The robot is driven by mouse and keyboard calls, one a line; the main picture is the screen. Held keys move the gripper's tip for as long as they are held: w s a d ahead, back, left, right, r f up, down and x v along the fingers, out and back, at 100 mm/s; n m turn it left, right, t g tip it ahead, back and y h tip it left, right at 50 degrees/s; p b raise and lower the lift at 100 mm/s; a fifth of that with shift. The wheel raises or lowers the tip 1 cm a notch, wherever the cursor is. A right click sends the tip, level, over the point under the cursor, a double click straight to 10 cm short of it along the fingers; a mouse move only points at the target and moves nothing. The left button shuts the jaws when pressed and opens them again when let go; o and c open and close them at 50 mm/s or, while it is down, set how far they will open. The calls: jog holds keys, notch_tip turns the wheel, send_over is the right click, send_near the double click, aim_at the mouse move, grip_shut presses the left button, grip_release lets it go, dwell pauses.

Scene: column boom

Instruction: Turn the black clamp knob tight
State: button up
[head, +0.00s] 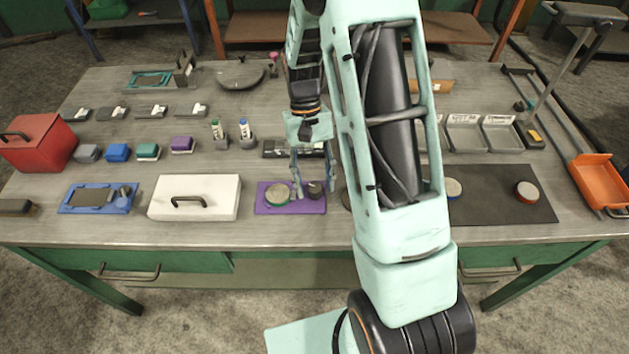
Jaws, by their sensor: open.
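A small black round knob (315,190) stands on the right part of a purple plate (290,208) near the front of the bench; I take it for the clamp knob. A round disc with a green rim (277,194) sits beside it on the left part of the plate. My gripper (314,184) points down over the plate with its fingers apart, one on each side of the knob in this view. I cannot tell how far down the fingers reach or whether they touch the knob. Nothing shows held.
A white box (194,211) with a black handle stands left of the plate, then a blue fixture (72,208) with another dark knob (125,191). A dark mat (490,205) with round pieces lies right. My arm hides the bench right of the plate.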

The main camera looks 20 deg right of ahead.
jog(key=v, duration=1.2)
jog(key=shift+r, duration=0.1)
